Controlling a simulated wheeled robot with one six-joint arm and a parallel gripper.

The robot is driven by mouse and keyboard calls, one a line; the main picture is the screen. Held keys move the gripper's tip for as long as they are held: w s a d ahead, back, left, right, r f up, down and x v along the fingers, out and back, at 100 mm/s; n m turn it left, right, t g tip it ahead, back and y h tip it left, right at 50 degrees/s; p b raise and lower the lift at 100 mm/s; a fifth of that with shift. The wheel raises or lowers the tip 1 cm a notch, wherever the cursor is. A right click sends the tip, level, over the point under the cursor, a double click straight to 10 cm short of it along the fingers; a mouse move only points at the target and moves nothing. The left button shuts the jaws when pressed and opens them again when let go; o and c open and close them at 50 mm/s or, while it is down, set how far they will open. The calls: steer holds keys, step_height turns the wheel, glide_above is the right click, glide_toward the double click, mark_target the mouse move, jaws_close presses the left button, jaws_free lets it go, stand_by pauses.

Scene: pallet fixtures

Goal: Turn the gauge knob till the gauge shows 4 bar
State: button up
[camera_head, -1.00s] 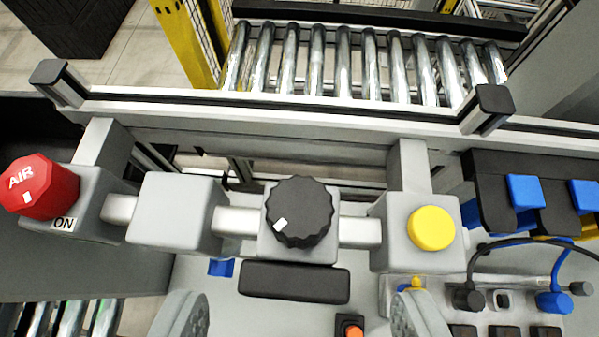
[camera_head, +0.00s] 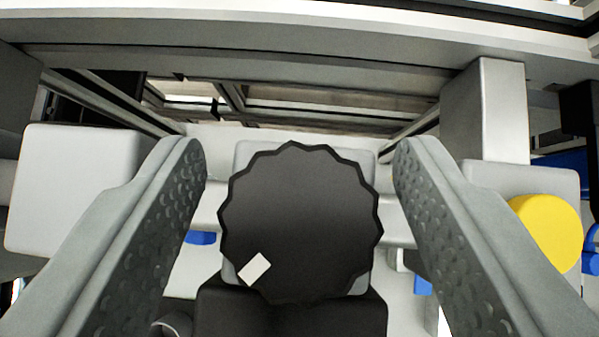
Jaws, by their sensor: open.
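The black gauge knob (camera_head: 300,220) with a scalloped rim fills the middle of the view, on a light grey block (camera_head: 250,152). Its white mark (camera_head: 254,269) sits at the lower left of its face. My gripper (camera_head: 300,165) is open, one finger on each side of the knob, with a gap showing on both sides. Neither finger appears to touch it. Below the knob is a dark block (camera_head: 290,312), partly hidden by the knob. No gauge face or reading can be made out.
A yellow round button (camera_head: 547,233) on a grey block is right of my right finger. A plain grey block (camera_head: 75,185) stands left of my left finger. A grey rail (camera_head: 300,45) crosses behind, and a grey upright (camera_head: 487,110) stands at the right.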

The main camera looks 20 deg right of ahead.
steer(key=c, duration=1)
steer(key=shift+n, duration=0.3)
steer(key=n+y, duration=0.3)
steer(key=shift+d+t, duration=0.1)
steer(key=shift+t, duration=0.2)
steer(key=n+y, duration=0.3)
steer(key=n, duration=0.1)
steer(key=shift+n, duration=0.4)
steer(key=n+g+y, duration=0.2)
steer(key=n+y, duration=0.1)
steer(key=shift+n, duration=0.3)
steer(key=shift+n+g+y, duration=1)
steer(key=shift+n, duration=0.9)
